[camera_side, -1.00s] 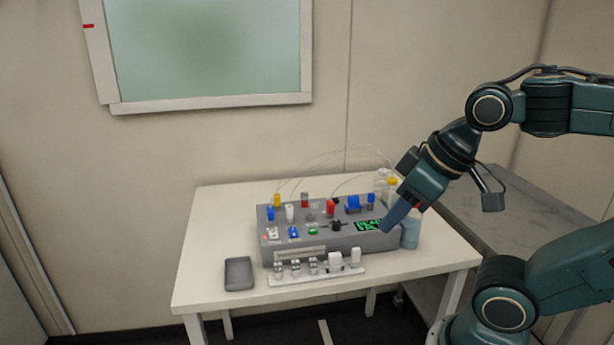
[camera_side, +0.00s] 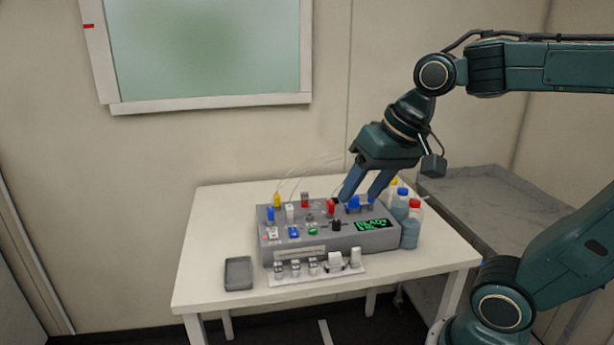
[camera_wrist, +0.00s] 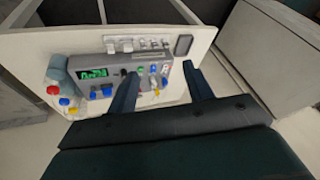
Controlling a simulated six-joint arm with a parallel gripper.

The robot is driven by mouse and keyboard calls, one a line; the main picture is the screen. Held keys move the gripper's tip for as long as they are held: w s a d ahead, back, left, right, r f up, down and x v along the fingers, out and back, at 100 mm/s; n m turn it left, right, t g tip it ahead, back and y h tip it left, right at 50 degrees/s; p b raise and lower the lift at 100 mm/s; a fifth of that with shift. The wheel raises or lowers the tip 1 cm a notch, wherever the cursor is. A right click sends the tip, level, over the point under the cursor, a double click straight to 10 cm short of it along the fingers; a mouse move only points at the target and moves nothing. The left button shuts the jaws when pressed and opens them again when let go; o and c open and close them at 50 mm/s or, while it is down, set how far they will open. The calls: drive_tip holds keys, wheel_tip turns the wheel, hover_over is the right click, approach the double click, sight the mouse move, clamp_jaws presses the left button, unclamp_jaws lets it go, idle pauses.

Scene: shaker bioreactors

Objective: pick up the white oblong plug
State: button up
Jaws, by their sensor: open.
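Two white pieces stand at the right end of the front rack in the side view: a wider block (camera_side: 335,259) and a narrower upright one (camera_side: 356,257). They also show in the wrist view, the block (camera_wrist: 127,44) and the narrower one (camera_wrist: 110,45). A white upright plug (camera_side: 289,212) stands on the grey device's top. I cannot tell which is the oblong plug. My gripper (camera_side: 361,196) is open and empty above the device's back right part, clear of the rack. In the wrist view its fingers (camera_wrist: 160,72) frame part of the device.
The grey device (camera_side: 345,245) carries several coloured plugs and a green display. Bottles (camera_side: 411,225) stand at its right. The white rack (camera_side: 300,278) lies along its front with metallic connectors. A grey tray (camera_side: 239,274) sits at left. The table's (camera_side: 215,220) back left is clear.

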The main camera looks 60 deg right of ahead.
drive_tip(key=w+d+m, duration=0.2)
drive_tip(key=w+m, duration=0.4)
drive_tip(key=w, duration=0.1)
drive_tip(key=m+g+y, duration=0.2)
drive_tip(key=m+y, duration=0.1)
drive_tip(key=m, duration=1.3)
approach(290, 207)
wheel_tip(290, 207, up, 3)
drive_tip(key=s, duration=0.1)
drive_tip(key=shift+d, duration=0.4)
drive_tip(key=shift+f, duration=0.15)
drive_tip(key=shift+x, duration=4.2)
drive_tip(key=shift+x, duration=2.6)
drive_tip(key=shift+w, duration=0.15)
